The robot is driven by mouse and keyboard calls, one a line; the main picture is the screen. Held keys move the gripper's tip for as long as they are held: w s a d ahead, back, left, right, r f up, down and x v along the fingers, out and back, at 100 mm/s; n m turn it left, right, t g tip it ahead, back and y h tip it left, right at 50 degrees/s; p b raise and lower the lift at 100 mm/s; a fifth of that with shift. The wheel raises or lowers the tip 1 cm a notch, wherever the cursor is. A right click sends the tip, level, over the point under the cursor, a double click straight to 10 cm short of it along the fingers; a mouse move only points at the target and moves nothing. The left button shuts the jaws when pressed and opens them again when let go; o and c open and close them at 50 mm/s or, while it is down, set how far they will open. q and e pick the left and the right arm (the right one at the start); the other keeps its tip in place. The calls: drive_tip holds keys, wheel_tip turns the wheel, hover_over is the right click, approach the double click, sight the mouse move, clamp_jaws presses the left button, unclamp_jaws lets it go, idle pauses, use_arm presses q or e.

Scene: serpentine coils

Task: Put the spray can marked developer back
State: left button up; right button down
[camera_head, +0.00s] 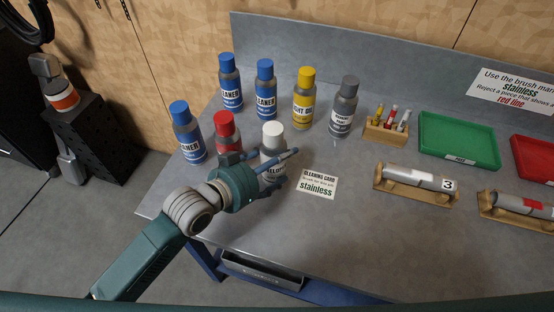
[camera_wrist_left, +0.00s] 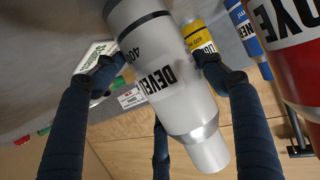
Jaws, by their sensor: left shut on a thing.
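The developer spray can is grey-white with a white cap; in the head view it (camera_head: 273,136) stands upright at the front of the can group, partly hidden by my gripper. My left gripper (camera_head: 282,168) is shut around its body from the left. In the left wrist view the can (camera_wrist_left: 165,75), with the label "DEVEL" partly readable, sits between the dark fingers (camera_wrist_left: 160,75). I cannot tell whether its base touches the bench. My right gripper is not in view.
A red dye can (camera_head: 225,129) stands close left of the developer. Behind are blue cleaner cans (camera_head: 265,90), a yellow can (camera_head: 303,98) and a grey can (camera_head: 343,107). A "stainless" card (camera_head: 317,186) lies at right. The bench front (camera_head: 330,235) is clear.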

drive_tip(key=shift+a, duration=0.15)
use_arm(q)
drive_tip(key=o, duration=1.2)
drive_tip(key=shift+f, duration=0.1)
drive_tip(key=o, duration=0.3)
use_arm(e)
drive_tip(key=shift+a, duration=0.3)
use_arm(q)
drive_tip(key=shift+r, duration=0.2)
drive_tip(key=shift+s+a, duration=0.25)
drive_tip(key=b+v, duration=0.2)
drive_tip(key=v, duration=0.9)
drive_tip(key=shift+s+a+r, duration=0.1)
drive_tip(key=shift+r, duration=0.05)
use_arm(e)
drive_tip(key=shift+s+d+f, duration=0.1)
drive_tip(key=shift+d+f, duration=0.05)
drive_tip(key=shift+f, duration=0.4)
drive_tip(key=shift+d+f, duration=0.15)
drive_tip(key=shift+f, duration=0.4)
